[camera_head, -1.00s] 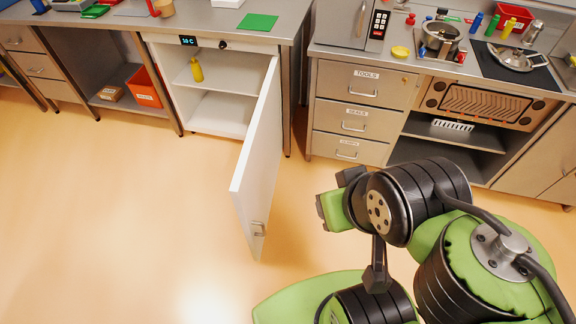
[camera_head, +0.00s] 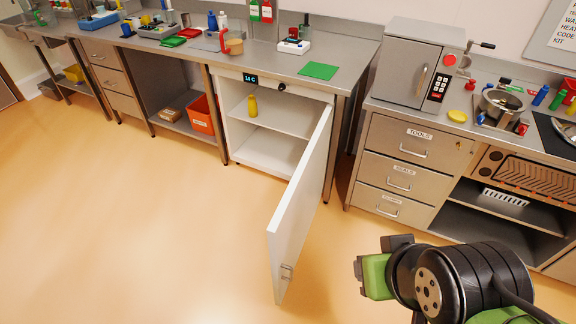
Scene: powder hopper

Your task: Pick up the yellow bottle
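The yellow bottle (camera_head: 252,106) stands upright on the upper shelf of an open white cabinet (camera_head: 264,153) under the counter. The cabinet's white door (camera_head: 297,215) is swung wide open towards me, on the right side of the opening. My arm is at the bottom right, well apart from the bottle, with the open door between them. Part of my wrist shows in green and black, but the gripper fingers cannot be made out.
The orange floor (camera_head: 150,220) left of the open door is clear. A drawer unit (camera_head: 396,175) stands right of the door. An orange bin (camera_head: 201,114) and a cardboard box (camera_head: 170,115) sit on a low shelf left of the cabinet.

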